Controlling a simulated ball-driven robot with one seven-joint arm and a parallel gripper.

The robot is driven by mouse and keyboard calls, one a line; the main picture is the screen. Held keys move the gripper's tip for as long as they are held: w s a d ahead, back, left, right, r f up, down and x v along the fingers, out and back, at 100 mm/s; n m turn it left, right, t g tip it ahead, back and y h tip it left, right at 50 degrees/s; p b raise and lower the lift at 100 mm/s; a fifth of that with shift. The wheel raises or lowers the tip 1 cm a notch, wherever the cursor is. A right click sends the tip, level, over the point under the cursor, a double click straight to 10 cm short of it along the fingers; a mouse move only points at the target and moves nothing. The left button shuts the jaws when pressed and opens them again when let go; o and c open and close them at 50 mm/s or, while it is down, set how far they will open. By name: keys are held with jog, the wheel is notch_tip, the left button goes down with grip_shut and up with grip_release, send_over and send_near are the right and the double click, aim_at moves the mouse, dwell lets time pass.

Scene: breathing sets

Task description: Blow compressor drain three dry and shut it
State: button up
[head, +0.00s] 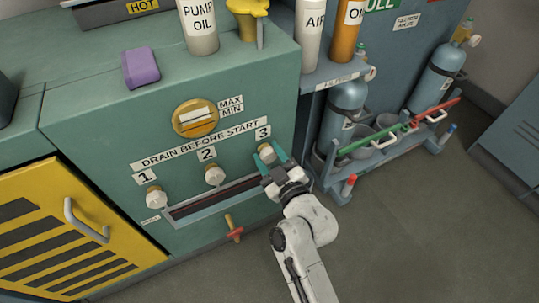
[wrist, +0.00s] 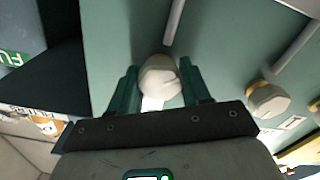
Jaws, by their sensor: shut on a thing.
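The green compressor cabinet carries a "DRAIN BEFORE START" label (head: 200,144) over a row of drain knobs. Drain three's cream knob (head: 266,151) is at the right end, under the "3" label (head: 263,132). My gripper (head: 274,165) is shut on this knob, its teal fingers on either side; the knob also shows between them in the wrist view (wrist: 158,76). Drain two's knob (head: 214,175) and drain one's knob (head: 156,197) are to the left. A dark trough (head: 213,200) runs below the drains, partly hidden by my gripper. No water can be made out at drain three.
A round sight gauge (head: 195,117) marked MAX and MIN sits above the drains. A purple block (head: 140,68) and a pump oil bottle (head: 198,27) stand on top. A rack (head: 385,150) with blue cylinders is at the right. The floor (head: 420,235) in front is clear.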

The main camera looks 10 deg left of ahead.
jog(key=m+p, duration=0.1)
jog(key=m, duration=0.6)
jog(key=shift+r, duration=0.2)
jog(key=m+p, duration=0.1)
jog(key=m, duration=0.5)
jog(key=shift+m+p, duration=0.4)
jog(key=m+p, duration=0.1)
jog(key=m, duration=0.5)
jog(key=shift+w+d, duration=0.1)
jog(key=m+p, duration=0.1)
jog(key=m, duration=0.5)
jog(key=shift+d+f+p, duration=0.1)
jog(key=shift+f+p, duration=0.05)
jog(key=shift+p, duration=0.25)
jog(key=shift+m, duration=0.3)
jog(key=o, duration=0.8)
jog(key=shift+d+f, duration=0.1)
jog(key=shift+o, duration=1.3)
